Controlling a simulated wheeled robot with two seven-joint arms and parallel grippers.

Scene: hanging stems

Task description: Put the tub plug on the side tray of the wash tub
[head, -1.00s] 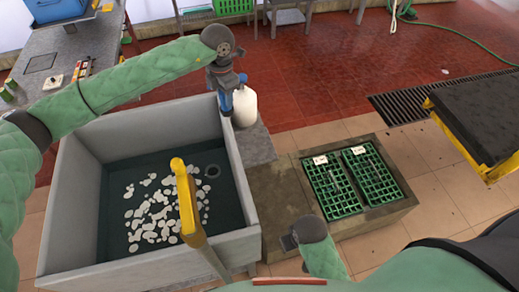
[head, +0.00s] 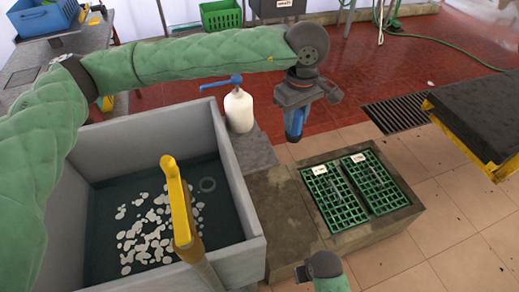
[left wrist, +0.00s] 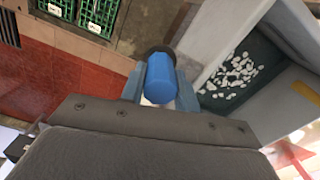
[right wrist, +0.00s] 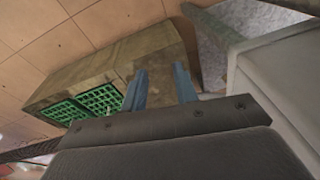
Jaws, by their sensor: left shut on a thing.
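My left gripper (head: 294,125) is shut on a blue cylinder with a dark end, which looks like the tub plug (left wrist: 160,82). It holds it in the air, right of the side tray and beyond the stone block. The side tray (head: 257,158) is a grey slab along the right side of the wash tub (head: 243,205). The tub holds dark water with pale floating pieces and a round ring at the bottom. My right gripper (right wrist: 160,88) is open and empty, its fingers apart, in the right wrist view.
A white pump bottle (head: 239,112) with a blue head stands at the tray's far end. A yellow-handled thing (head: 178,200) rises over the tub's front. Two green grates (head: 350,188) lie in the stone block (head: 275,205). A black-topped yellow stand (head: 480,125) is at right.

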